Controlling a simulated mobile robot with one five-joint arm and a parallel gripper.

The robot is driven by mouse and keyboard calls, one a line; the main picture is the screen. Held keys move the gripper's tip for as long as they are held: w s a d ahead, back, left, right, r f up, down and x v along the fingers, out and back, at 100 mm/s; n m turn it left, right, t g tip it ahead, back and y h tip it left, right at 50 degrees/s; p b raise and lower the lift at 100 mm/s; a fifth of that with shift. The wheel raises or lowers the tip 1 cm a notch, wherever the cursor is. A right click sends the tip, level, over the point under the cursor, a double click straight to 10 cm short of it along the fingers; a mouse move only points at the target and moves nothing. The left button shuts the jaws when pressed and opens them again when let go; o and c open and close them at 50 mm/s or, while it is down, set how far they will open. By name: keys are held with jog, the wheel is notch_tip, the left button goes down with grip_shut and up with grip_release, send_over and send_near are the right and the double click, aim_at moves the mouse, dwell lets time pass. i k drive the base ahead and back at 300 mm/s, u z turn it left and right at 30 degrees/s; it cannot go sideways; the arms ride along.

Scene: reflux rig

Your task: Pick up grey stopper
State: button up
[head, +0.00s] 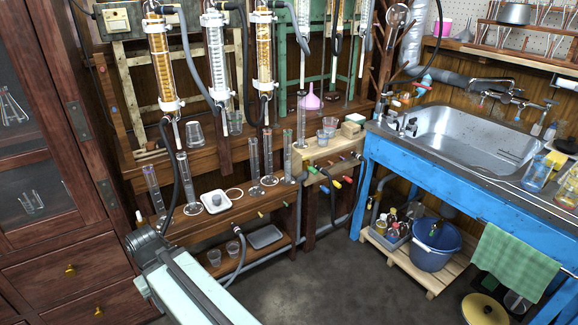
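The dish is on the low wooden bench (262,205), between glass cylinders. My pale green arm comes up from the bottom edge to a dark joint at the bench's left end, left of and nearer than the dish. Nothing held can be seen.
Tall glass cylinders (152,188) stand on the bench left and right of the dish. A black hose (174,165) hangs to its left. Beakers and a grey tray (265,237) are on the shelf below. The dark floor (310,285) is clear. A blue sink table (400,165) stands right.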

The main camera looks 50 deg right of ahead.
aim_at(216, 199)
jog(key=z, duration=2.65)
jog(key=k, duration=0.85)
jog(key=u, duration=0.95)
jog(key=i, duration=1.05)
jog(key=u, duration=0.05)
